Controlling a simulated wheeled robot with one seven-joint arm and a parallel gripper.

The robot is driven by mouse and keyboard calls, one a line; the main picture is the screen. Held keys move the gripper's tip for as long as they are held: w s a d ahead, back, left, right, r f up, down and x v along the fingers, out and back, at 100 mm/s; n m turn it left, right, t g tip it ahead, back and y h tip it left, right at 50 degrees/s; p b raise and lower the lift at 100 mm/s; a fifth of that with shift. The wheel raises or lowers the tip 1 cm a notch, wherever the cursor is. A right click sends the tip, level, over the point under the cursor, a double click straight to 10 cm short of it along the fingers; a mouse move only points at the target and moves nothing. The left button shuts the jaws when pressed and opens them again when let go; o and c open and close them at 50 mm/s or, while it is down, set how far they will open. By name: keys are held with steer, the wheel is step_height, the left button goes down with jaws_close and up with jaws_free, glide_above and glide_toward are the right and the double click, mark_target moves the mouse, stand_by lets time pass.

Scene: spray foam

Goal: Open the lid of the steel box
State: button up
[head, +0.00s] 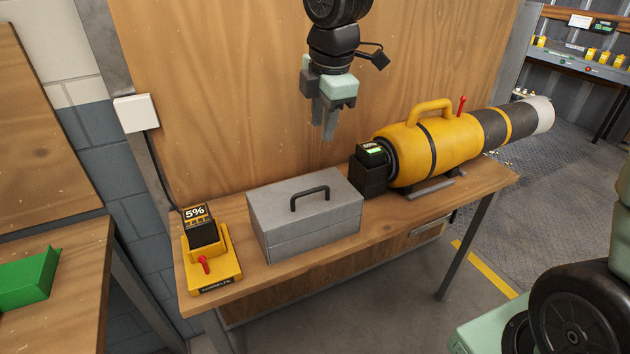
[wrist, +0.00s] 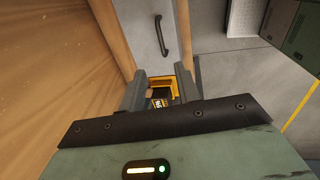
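The grey steel box (head: 300,235) sits on the wooden workbench with its lid (head: 265,203) shut. A dark handle (head: 310,196) stands up from the lid. My gripper (head: 323,128) hangs in the air, fingers down, and appears above the box in the head view. It touches nothing. In the wrist view the two fingers of my gripper (wrist: 162,80) are apart with nothing held between them. The lid (wrist: 145,30) and handle (wrist: 159,36) show beyond the fingertips, near the top of that view.
A yellow charger (head: 212,265) with a "5%" display stands left of the box. A large yellow-and-black blower-like machine (head: 425,150) stands to its right. A wooden panel (head: 220,80) rises behind the workbench (head: 400,225). A green box (head: 28,278) lies on another table at left.

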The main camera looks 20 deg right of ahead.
mark_target(315, 192)
steer(key=w+f, duration=0.1)
steer(key=f, duration=0.4)
steer(key=w+f, duration=0.1)
steer(key=f, duration=0.5)
steer(key=w+f+p, duration=0.1)
steer(key=f, duration=0.5)
steer(key=shift+w+a, duration=0.15)
steer(key=shift+a, duration=0.05)
steer(key=shift+r, duration=0.1)
jaws_close()
